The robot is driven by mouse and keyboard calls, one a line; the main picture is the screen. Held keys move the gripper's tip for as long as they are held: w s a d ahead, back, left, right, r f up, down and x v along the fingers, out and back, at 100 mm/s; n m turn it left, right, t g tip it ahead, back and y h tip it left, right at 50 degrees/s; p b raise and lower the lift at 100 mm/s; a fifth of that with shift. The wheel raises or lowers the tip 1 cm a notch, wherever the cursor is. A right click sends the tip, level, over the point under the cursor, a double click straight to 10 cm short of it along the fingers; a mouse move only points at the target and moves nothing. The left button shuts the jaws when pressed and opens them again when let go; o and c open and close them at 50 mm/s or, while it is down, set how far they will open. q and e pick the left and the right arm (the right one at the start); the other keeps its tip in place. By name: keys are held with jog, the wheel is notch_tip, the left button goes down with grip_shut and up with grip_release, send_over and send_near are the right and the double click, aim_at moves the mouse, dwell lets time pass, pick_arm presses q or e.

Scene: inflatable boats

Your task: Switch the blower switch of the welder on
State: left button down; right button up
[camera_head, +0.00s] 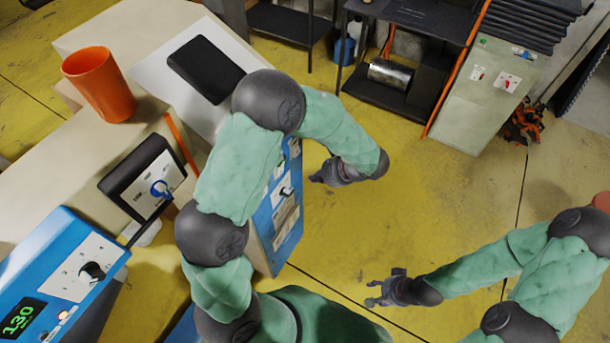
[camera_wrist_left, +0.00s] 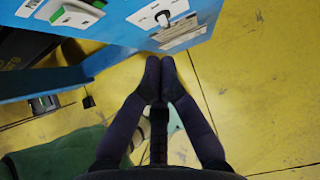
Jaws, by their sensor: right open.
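A blue panel (camera_head: 262,232) faces right in the head view, partly hidden by my left arm. It bears a white plate with a dark switch (camera_head: 286,191). In the left wrist view the blue panel (camera_wrist_left: 118,40) shows a white plate with a black knob (camera_wrist_left: 163,18) and a white-and-green switch (camera_wrist_left: 76,14). I cannot read which one is the blower switch. My left gripper (camera_head: 318,178) is apart from the panel, to its right; in the wrist view its fingertips (camera_wrist_left: 160,66) are together, empty, below the knob plate. My right gripper (camera_head: 374,292) is open and empty over the floor.
A blue unit with a display reading 130 (camera_head: 20,318) stands at lower left. A grey cabinet (camera_head: 485,95) and dark shelves (camera_head: 410,20) stand behind. The yellow floor (camera_head: 440,200) between is clear.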

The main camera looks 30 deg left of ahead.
pick_arm(q)
jog(key=shift+d+r, duration=0.8)
jog(key=shift+d, duration=0.3)
